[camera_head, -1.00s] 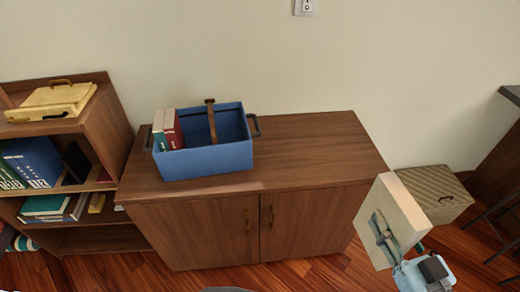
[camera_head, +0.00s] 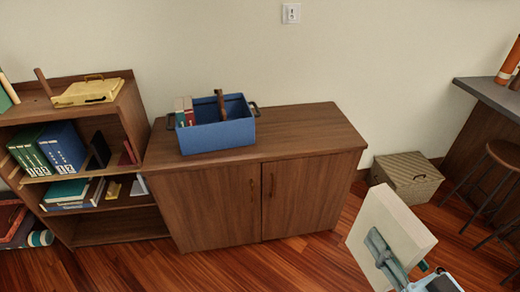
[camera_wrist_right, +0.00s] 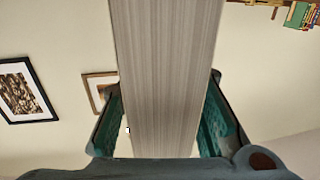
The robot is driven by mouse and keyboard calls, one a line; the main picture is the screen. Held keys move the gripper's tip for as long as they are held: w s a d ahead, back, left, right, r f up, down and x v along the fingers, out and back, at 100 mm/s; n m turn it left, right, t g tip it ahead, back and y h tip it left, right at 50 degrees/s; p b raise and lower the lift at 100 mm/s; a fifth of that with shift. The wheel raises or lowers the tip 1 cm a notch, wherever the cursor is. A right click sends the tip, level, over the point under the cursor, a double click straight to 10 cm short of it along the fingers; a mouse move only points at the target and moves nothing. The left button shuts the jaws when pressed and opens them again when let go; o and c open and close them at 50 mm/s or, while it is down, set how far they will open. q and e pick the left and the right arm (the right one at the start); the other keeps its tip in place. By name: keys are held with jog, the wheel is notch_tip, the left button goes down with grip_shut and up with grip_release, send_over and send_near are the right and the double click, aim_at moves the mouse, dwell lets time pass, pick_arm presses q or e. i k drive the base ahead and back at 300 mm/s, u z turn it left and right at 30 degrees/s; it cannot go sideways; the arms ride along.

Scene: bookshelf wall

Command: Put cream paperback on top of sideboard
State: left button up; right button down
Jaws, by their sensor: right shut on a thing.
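The cream paperback (camera_head: 393,228) is held up at the lower right of the head view, tilted, in front of and to the right of the sideboard. My right gripper (camera_head: 385,257) is shut on it. In the right wrist view the book's page edges (camera_wrist_right: 170,75) fill the middle, between the two fingers of my right gripper (camera_wrist_right: 165,125). The brown wooden sideboard (camera_head: 300,130) stands against the wall with two shut doors. Its top is bare on the right half. My left gripper is not in view.
A blue carrier (camera_head: 218,137) with a few books stands on the left of the sideboard top. A bookshelf (camera_head: 125,225) adjoins on the left. A striped box (camera_head: 408,176) sits on the floor to the right, near a counter (camera_head: 490,97) and stool (camera_head: 505,153).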

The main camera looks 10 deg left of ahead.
aim_at(273, 132)
jog(key=u, duration=1.3)
jog(key=i, duration=1.9)
jog(key=z, duration=1.15)
jog(key=i, duration=0.3)
jog(key=z, duration=0.15)
